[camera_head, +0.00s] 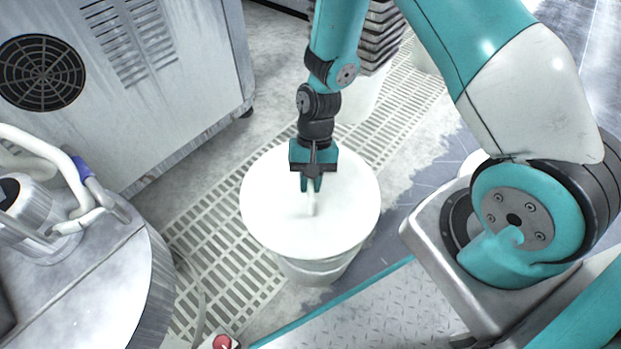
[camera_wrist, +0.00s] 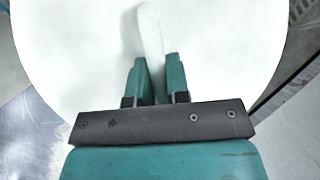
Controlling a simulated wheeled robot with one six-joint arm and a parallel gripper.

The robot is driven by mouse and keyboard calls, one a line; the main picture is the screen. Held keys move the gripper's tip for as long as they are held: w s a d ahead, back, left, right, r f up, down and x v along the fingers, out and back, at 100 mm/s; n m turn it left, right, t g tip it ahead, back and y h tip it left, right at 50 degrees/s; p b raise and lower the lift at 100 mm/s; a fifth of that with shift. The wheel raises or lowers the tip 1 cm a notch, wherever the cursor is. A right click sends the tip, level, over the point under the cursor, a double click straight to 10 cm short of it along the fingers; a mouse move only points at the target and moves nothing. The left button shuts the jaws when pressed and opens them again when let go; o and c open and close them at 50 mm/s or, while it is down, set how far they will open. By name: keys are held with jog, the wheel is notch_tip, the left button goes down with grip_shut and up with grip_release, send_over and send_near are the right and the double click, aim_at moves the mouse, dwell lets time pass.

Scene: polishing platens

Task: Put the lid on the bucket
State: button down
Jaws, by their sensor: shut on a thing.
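The white round lid (camera_head: 275,215) is over the top of the white bucket (camera_head: 318,268) in the head view, covering its opening. From this angle I cannot tell whether the lid rests on the rim or is slightly above it. My gripper (camera_head: 311,188) points down at the middle of the lid and is shut on its upright white handle. In the wrist view the lid (camera_wrist: 220,50) fills most of the picture, and my gripper's teal fingers (camera_wrist: 156,75) stand on either side of the handle (camera_wrist: 151,30). The bucket is hidden there.
A grey metal cabinet with a round fan grille (camera_head: 42,72) stands at the upper left. A round metal platen (camera_head: 90,285) with white hoses is at the lower left. A stack of dark trays (camera_head: 382,30) stands behind my arm. The bucket stands by slotted floor grating (camera_head: 215,225).

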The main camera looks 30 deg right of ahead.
jog(key=c, duration=1)
grip_release()
jog(key=p+v, duration=0.6)
jog(key=v, duration=1.1)
jog(key=shift+w+r+p, duration=0.1)
jog(key=shift+r+p, duration=0.05)
jog(key=shift+p, duration=0.2)
jog(key=s+a+r+n+t, duration=0.1)
jog(key=s+a+r+n, duration=0.15)
jog(key=r, duration=0.35)
jog(key=s+a+r+n+t, duration=0.1)
jog(key=s+a+r+n, duration=0.15)
jog(key=r, duration=0.35)
jog(key=s+a+r+n+t+y, duration=0.1)
jog(key=s+a+r+n, duration=0.15)
jog(key=s+r, duration=0.3)
jog(key=s+a+r+n+t, duration=0.1)
jog(key=s+a+r+n, duration=0.1)
jog(key=s+r+n, duration=0.35)
jog(key=shift+m, duration=0.9)
jog(key=r+p, duration=1)
jog(key=s+r+p, duration=0.1)
jog(key=r+p, duration=0.9)
jog(key=p, duration=0.1)
jog(key=r+p, duration=1)
jog(key=shift+s+d+r, duration=0.2)
jog(key=shift+d, duration=0.05)
